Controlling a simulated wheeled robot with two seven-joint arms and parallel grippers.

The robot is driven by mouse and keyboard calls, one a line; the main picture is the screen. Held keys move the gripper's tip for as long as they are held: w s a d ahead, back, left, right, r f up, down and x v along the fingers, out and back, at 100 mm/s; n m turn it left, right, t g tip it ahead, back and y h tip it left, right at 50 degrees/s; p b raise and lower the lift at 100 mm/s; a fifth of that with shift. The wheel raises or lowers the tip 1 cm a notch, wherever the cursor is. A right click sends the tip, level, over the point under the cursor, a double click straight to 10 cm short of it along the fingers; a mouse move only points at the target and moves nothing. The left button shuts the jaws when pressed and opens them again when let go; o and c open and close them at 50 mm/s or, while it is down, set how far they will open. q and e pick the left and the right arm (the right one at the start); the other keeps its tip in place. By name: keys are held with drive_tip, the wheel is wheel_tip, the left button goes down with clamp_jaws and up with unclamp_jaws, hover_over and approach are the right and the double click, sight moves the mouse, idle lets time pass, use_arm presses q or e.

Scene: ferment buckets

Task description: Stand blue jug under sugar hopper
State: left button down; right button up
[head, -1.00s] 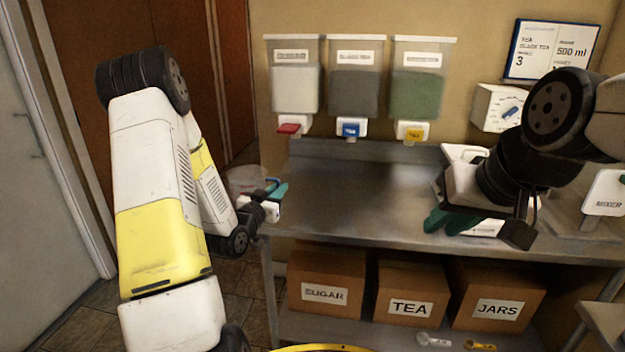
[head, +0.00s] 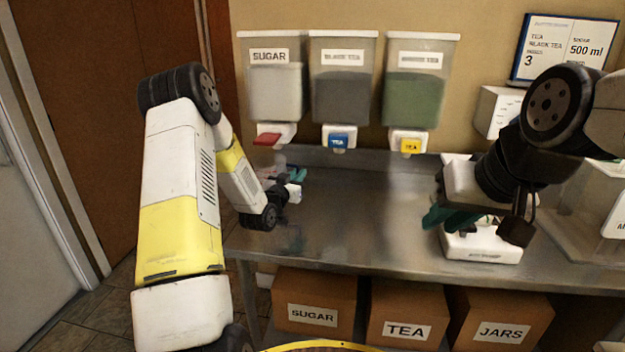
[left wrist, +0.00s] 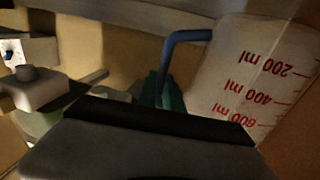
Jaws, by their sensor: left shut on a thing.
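The sugar hopper (head: 274,90) is the leftmost of three wall hoppers, with a red lever (head: 268,138) at its spout. My left gripper (head: 297,178) is at the left end of the steel counter, low and slightly right of that spout. It is shut on the blue jug's handle (left wrist: 182,50). The clear jug (left wrist: 245,75) with red ml marks fills the right of the left wrist view, its print upside down there. In the head view the jug is mostly hidden by my left arm. My right gripper (head: 452,217) is over a white scale; its opening is unclear.
The steel counter (head: 360,210) is clear in the middle. The tea hopper (head: 343,95) and a green-filled hopper (head: 415,95) hang beside the sugar one. The white scale (head: 480,245) stands at right, near a clear mixer bin (head: 575,200). Labelled boxes sit below.

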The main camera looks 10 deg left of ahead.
use_arm(q)
drive_tip(key=shift+w+d+f, duration=0.3)
drive_tip(key=shift+w+f, duration=0.35)
drive_tip(key=shift+w, duration=0.1)
drive_tip(key=shift+w+d+f, duration=0.35)
drive_tip(key=shift+w+f, duration=0.35)
drive_tip(key=shift+w, duration=0.1)
drive_tip(key=shift+w+d+f, duration=0.3)
drive_tip(key=shift+w+f, duration=0.35)
drive_tip(key=shift+w, duration=0.1)
drive_tip(key=shift+f, duration=0.15)
drive_tip(key=c, duration=1.5)
unclamp_jaws()
